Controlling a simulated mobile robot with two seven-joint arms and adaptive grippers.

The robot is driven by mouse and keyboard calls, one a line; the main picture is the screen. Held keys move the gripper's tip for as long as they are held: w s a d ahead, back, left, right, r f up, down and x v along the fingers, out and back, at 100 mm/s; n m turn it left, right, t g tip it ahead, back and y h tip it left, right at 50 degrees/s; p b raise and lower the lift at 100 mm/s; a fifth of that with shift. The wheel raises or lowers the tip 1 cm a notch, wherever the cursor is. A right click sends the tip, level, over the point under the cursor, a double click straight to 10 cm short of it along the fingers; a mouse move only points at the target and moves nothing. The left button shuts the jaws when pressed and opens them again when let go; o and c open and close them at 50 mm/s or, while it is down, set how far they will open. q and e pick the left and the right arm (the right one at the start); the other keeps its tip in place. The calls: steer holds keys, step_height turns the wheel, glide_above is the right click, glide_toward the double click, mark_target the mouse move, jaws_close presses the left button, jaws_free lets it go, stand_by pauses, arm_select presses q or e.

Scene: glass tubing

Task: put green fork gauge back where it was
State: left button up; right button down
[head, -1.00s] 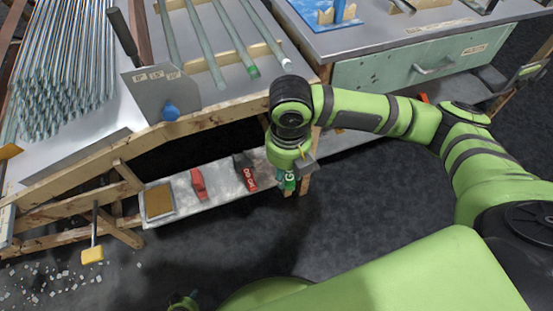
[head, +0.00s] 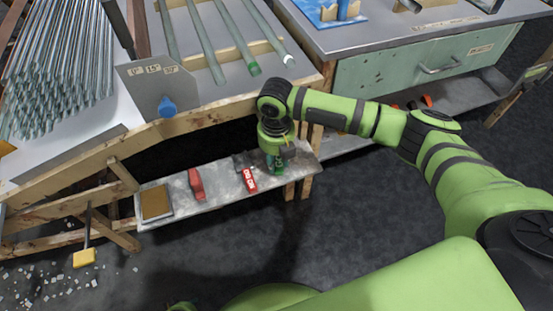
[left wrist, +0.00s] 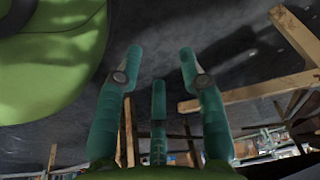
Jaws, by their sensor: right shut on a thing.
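My right gripper (head: 276,166) is low over the right end of the grey shelf board (head: 220,185) under the bench. It is shut on the green fork gauge, which is mostly hidden by the hand; I cannot tell its green from the fingers, nor whether it touches the board. Just left of the hand lies a red gauge with white lettering (head: 249,180). Further left is another red gauge (head: 196,183). My left gripper (left wrist: 158,75) shows its fingers spread in the left wrist view, with nothing between them, away from the shelf.
A brown square pad in a grey frame (head: 156,204) is at the shelf's left end. The bench (head: 210,92) with glass tubes overhangs the shelf. Wooden legs (head: 305,187) stand beside the right hand. A yellow-headed tool (head: 84,258) is at lower left.

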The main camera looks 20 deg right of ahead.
mark_target(276, 163)
steer(key=c, duration=0.9)
jaws_free()
steer(key=shift+o, duration=0.2)
steer(key=shift+r, duration=0.1)
step_height(276, 163, up, 12)
steer(key=p, duration=0.2)
